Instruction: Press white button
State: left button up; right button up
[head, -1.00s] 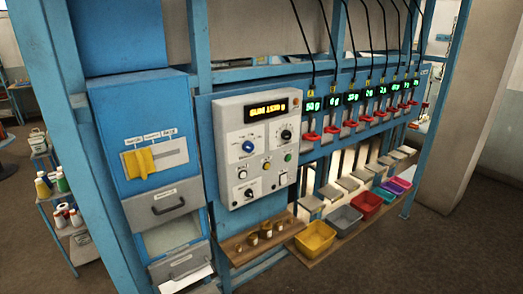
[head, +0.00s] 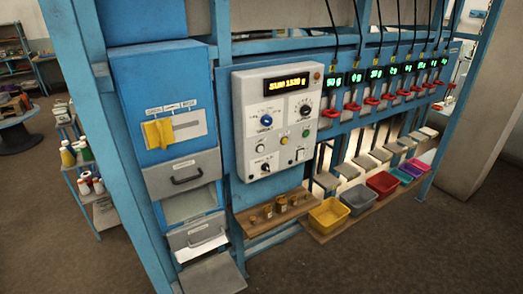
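A light grey control panel (head: 277,122) is fixed to the blue frame near the middle of the view. A small white button (head: 260,148) sits at its left, below a blue knob (head: 266,120). A yellow button (head: 284,141) and a green button (head: 306,133) are to its right. A black knob (head: 264,168) is below it. An amber display (head: 288,87) is lit at the top of the panel. Whether the white button is pressed is too small to tell. Neither gripper is in view.
A blue cabinet (head: 150,85) with a yellow lever (head: 158,133) and grey drawers stands to the left. A wooden shelf (head: 272,214) with small weights juts out below the panel. Coloured bins, including a yellow bin (head: 329,214), stand to the right. The floor in front is clear.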

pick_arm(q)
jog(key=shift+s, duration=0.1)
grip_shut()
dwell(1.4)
